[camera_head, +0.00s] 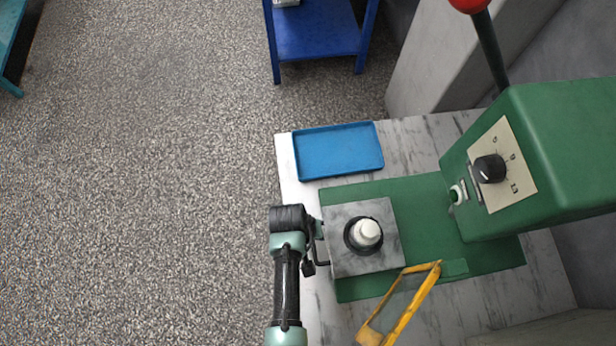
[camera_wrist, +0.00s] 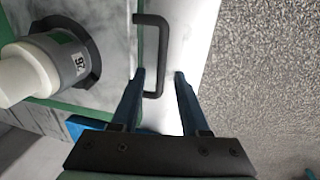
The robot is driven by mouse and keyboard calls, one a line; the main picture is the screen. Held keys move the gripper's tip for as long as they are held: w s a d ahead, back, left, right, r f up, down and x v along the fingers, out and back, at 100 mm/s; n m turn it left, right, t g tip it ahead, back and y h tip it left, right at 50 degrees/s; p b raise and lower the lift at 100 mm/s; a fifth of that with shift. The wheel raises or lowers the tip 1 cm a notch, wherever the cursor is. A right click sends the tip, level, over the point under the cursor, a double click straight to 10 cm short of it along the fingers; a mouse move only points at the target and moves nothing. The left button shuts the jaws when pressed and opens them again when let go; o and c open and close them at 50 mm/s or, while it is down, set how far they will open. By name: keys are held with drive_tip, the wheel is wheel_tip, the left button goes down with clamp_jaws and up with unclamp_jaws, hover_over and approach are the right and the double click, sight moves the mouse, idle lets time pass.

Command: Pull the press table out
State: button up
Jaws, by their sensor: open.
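The press table (camera_head: 375,208) is a grey square plate on the green base of the press. A black handle (camera_wrist: 163,55) sticks out from its left edge in the head view; its lower part also shows there (camera_head: 321,263). A white and grey part (camera_head: 367,233) stands on the plate in a dark ring; in the wrist view this part (camera_wrist: 40,65) bears the label 26. My gripper (camera_wrist: 160,73) is open at the handle. In the wrist view the handle's bar appears between the two fingertips, with no clear grip on it. In the head view my arm hides part of the handle.
The green press head (camera_head: 560,150) with a black knob stands at the right. A yellow frame (camera_head: 405,310) is close below the plate. A blue tray (camera_head: 338,151) lies above it on the marble top. The floor (camera_head: 140,180) to the left is clear.

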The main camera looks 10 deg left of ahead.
wheel_tip(320, 180, up, 12)
drive_tip(key=a, duration=0.2)
drive_tip(key=shift+s+r+b, duration=0.25)
drive_tip(key=shift+s+b, duration=0.05)
drive_tip(key=shift+s, duration=0.1)
idle(0.4)
